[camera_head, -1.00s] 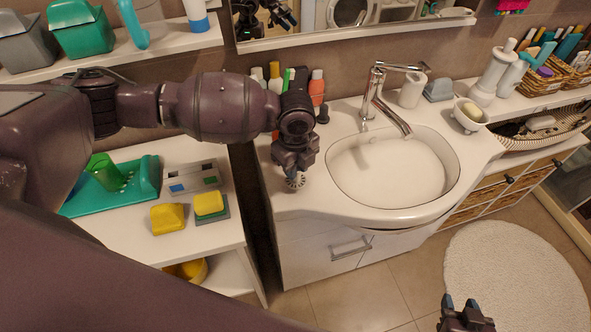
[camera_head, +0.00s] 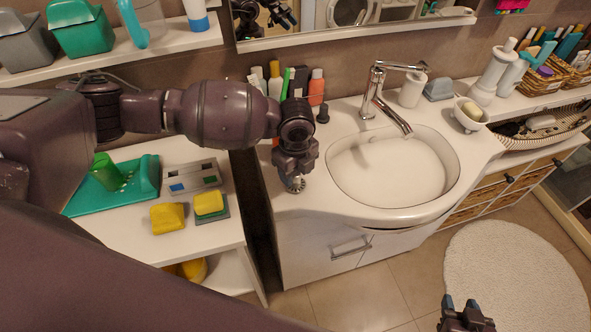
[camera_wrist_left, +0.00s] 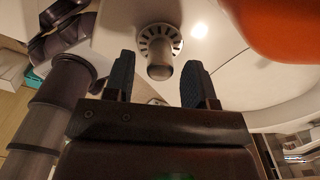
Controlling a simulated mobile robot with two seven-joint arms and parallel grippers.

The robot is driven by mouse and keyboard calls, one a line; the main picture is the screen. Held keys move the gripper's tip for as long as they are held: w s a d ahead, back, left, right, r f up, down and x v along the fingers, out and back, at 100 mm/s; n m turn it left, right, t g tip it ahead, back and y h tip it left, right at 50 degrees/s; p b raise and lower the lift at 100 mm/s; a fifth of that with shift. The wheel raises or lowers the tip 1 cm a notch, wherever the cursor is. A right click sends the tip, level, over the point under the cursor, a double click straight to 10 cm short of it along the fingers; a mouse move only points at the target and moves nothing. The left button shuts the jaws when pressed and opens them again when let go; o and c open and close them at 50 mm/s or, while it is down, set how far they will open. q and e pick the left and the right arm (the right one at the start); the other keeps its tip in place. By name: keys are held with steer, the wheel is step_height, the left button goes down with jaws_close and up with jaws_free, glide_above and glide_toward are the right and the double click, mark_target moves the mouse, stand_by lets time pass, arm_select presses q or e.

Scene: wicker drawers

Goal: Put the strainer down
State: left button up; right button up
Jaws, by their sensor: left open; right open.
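The strainer (camera_head: 297,185) is a small metal piece with a slotted round rim and a stubby knob. It rests on the white counter to the left of the sink basin. In the left wrist view the strainer (camera_wrist_left: 160,45) lies just beyond and between the fingertips, with its knob towards me. My left gripper (camera_head: 294,174) points down right over it. In the wrist view the left gripper's fingers (camera_wrist_left: 160,80) are spread, with gaps on both sides of the knob. My right gripper (camera_head: 462,304) is open and empty, low at the bottom right above the floor.
The sink basin (camera_head: 390,168) with its chrome faucet (camera_head: 378,100) is right of my left gripper. Several bottles (camera_head: 316,88) and a small dark item (camera_head: 323,113) stand behind it. A side shelf with yellow sponges (camera_head: 168,217) is at left. The front counter strip is clear.

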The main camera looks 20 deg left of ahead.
arm_select(q)
step_height(320, 180, up, 12)
arm_select(e)
steer(key=shift+s+f, duration=0.15)
steer(key=shift+s, duration=0.1)
stand_by(0.3)
arm_select(q)
steer(key=shift+r, duration=0.1)
arm_select(e)
steer(key=shift+w, duration=0.35)
steer(key=shift+r, duration=0.2)
